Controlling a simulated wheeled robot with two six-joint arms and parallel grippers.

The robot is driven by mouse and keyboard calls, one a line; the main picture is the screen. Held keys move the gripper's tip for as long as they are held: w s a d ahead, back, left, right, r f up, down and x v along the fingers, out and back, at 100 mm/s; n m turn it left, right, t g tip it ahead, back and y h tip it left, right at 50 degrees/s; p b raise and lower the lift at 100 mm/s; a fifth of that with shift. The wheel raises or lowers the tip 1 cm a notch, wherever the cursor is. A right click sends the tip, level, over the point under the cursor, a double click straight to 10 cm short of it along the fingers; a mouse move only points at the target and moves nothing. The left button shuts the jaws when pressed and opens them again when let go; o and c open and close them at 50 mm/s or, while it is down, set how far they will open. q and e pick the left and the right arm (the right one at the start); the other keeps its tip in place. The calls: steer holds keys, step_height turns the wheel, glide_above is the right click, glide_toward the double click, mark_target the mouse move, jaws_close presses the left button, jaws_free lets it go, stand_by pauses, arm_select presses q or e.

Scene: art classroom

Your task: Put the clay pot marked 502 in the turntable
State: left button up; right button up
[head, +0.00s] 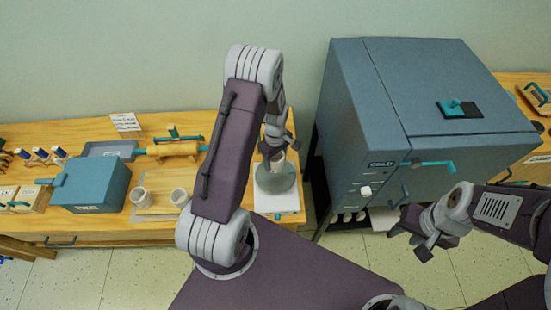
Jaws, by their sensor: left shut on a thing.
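My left gripper (277,149) points down and is shut on a small pale clay pot (277,160), mostly hidden by the fingers. No number can be read on it. Below is the turntable (275,180), a grey round piece on a white square base (284,202), at the table's right end. The pot is over or inside the grey piece; I cannot tell whether it touches the bottom. My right gripper (417,241) is open and empty, in front of the kiln cabinet.
A large blue-grey cabinet (385,120) with teal handles stands right of the table. On the wooden table (110,225) are a blue box (92,185), a rolling-pin-like tool (172,150), a grey tray (106,149) and a card (125,122). Open floor (345,250) lies in front.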

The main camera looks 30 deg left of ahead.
arm_select(q)
step_height(320, 180, down, 6)
steer(key=b, duration=0.3)
steer(key=shift+r+b, duration=0.1)
steer(key=shift+b, duration=0.3)
steer(key=shift+f+b, duration=0.3)
steer(key=shift+f, duration=0.2)
steer(key=shift+r, duration=0.1)
steer(key=o, duration=1.6)
steer(key=shift+c, duration=0.2)
step_height(320, 180, up, 8)
steer(key=p, duration=0.6)
steer(key=shift+p, duration=0.35)
